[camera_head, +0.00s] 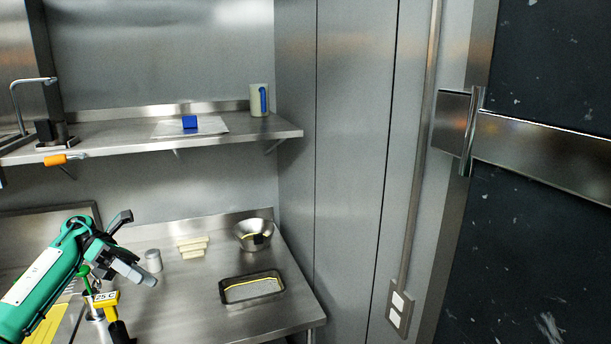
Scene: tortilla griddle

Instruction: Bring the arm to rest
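My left arm is green and comes in from the lower left. My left gripper (138,271) is above the steel counter (205,290), near its left part, with pale grey fingers pointing right and down. I see nothing held in it, but the gap between the fingers is not clear. My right gripper is not in view.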

